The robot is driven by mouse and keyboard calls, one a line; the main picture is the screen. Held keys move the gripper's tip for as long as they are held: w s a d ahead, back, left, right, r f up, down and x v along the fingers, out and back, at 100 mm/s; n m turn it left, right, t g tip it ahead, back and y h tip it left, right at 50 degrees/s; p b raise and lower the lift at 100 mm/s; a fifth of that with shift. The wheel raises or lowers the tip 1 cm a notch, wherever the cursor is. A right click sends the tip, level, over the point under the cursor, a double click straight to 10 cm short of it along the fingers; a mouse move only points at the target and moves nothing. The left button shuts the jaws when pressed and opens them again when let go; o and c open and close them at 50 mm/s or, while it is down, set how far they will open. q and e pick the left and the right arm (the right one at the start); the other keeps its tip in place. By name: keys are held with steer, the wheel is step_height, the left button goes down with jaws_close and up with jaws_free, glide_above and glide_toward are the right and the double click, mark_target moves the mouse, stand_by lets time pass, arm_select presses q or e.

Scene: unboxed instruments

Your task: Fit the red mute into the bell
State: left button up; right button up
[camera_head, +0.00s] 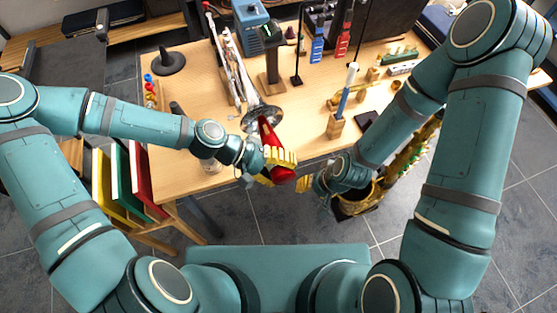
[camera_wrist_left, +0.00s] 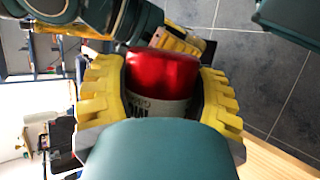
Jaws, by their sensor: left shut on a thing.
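The red mute (camera_head: 268,135) is a cone held between the yellow fingers of my left gripper (camera_head: 280,167). Its narrow end points up the picture to the silver bell (camera_head: 257,116) of a trombone lying on the table, and overlaps the bell's mouth in the head view. I cannot tell how deep it sits or whether it touches. In the left wrist view the mute's wide red end (camera_wrist_left: 160,75) and a pale lettered band show between both fingers. My right gripper (camera_head: 306,185) is right of the mute, apart from it; its finger opening is unclear.
The wooden table (camera_head: 190,90) also holds a black cone-shaped stand (camera_head: 169,63), a blue box (camera_head: 251,25) and a wooden block with a blue-and-white stick (camera_head: 345,95). A gold saxophone (camera_head: 405,155) stands beyond the table's front edge. Coloured folders (camera_head: 120,180) are at the left.

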arm_select(q)
steer(key=shift+s+d, duration=0.25)
steer(key=shift+s, duration=0.5)
steer(key=shift+s+d, duration=0.25)
steer(key=shift+s, duration=0.55)
steer(key=shift+s+d, duration=0.25)
steer(key=shift+s, duration=0.5)
arm_select(e)
steer(key=shift+f, duration=0.1)
